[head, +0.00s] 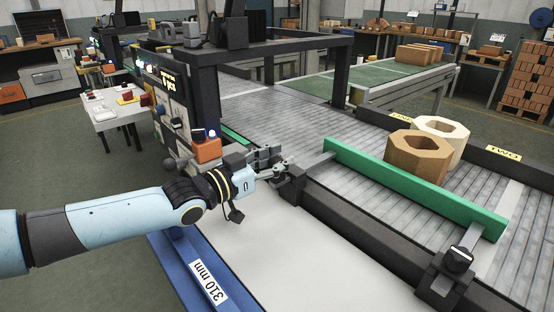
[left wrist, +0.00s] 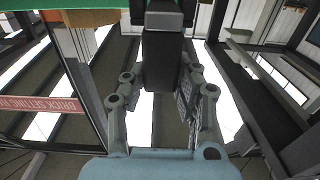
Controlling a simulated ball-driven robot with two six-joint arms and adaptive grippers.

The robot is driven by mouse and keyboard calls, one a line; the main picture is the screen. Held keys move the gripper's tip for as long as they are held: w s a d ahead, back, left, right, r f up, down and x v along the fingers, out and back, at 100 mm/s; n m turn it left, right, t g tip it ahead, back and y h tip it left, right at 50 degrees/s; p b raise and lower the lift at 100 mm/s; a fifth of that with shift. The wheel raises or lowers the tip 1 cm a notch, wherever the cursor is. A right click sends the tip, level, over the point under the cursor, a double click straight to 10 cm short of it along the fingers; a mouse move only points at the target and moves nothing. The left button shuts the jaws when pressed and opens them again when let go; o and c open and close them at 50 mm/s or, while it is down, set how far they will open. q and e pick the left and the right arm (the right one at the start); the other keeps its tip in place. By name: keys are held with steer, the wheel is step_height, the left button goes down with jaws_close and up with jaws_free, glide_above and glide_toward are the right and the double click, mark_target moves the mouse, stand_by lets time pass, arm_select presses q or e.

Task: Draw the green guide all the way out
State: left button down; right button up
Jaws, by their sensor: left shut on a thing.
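The green guide (head: 410,188) is a long bar lying slantwise over the grey roller conveyor. A metal rod at each end joins it to black clamp blocks on the conveyor's near rail. The left clamp block (head: 292,184) is beside my left gripper (head: 278,167). My left gripper is shut on a dark part at the left clamp. In the left wrist view its fingers (left wrist: 162,100) stand either side of a dark block (left wrist: 162,60). The exact contact is partly hidden. My right gripper is out of view.
Behind the guide stand a tan hollow brick (head: 418,154) and a cream one (head: 440,136) on the rollers. A control panel (head: 178,110) with an orange box (head: 207,149) stands close behind my left arm. A pale flat surface (head: 330,265) lies in front of the rail.

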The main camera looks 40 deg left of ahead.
arm_select(q)
steer(key=shift+s+r+p, duration=0.1)
steer(key=shift+s+p, duration=0.15)
steer(key=shift+p, duration=0.05)
steer(key=s+a+p, duration=0.1)
steer(key=s+p, duration=0.5)
steer(key=s, duration=0.6)
steer(key=shift+s+p, duration=0.15)
steer(key=shift+p, duration=0.25)
steer(key=c, duration=1.1)
jaws_free()
steer(key=shift+s+a, duration=0.1)
steer(key=shift+s, duration=0.15)
steer(key=shift+o, duration=0.5)
